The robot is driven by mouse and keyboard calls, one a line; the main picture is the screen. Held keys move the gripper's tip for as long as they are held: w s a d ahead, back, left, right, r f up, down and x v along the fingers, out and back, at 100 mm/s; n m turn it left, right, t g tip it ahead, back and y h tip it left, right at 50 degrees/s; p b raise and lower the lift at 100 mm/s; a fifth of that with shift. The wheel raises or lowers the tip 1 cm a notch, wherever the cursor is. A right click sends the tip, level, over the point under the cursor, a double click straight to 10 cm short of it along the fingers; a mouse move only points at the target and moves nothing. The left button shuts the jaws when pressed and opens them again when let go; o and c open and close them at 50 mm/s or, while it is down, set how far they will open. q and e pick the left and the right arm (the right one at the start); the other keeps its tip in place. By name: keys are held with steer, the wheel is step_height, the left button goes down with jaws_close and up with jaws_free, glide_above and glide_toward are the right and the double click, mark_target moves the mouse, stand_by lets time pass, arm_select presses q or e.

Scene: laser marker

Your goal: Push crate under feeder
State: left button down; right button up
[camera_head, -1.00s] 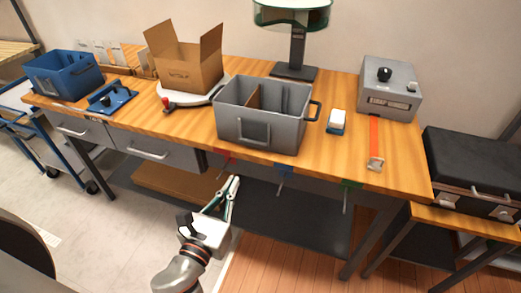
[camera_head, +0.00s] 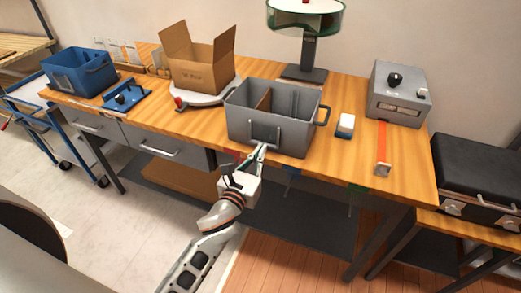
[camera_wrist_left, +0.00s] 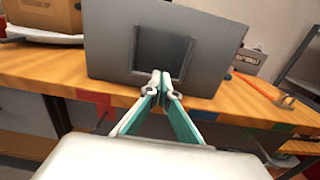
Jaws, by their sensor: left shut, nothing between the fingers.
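A grey crate (camera_head: 290,137) with a divider inside stands on the wooden workbench near its front edge. A dark square panel on its front shows in the left wrist view (camera_wrist_left: 161,52). The feeder, a green-rimmed bowl (camera_head: 305,17) on a dark post, stands behind the crate at the back of the bench. My left gripper (camera_head: 264,147) is shut and empty. Its fingertips (camera_wrist_left: 160,82) are at the lower part of the crate's front panel; whether they touch it I cannot tell. My right gripper is out of view.
An open cardboard box (camera_head: 197,77) on a round white turntable (camera_head: 207,99) stands left of the crate. A small white-and-blue block (camera_head: 345,125) and an orange strip (camera_head: 382,145) lie to its right. A grey machine box (camera_head: 398,95) stands at the back right. Bare bench shows between crate and feeder post.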

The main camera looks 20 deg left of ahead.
arm_select(q)
steer(key=shift+w, duration=0.35)
steer(key=shift+w, duration=0.1)
steer(key=w, duration=1)
steer(key=shift+w+d, duration=0.2)
steer(key=shift+w, duration=0.15)
steer(key=shift+s+a, duration=0.1)
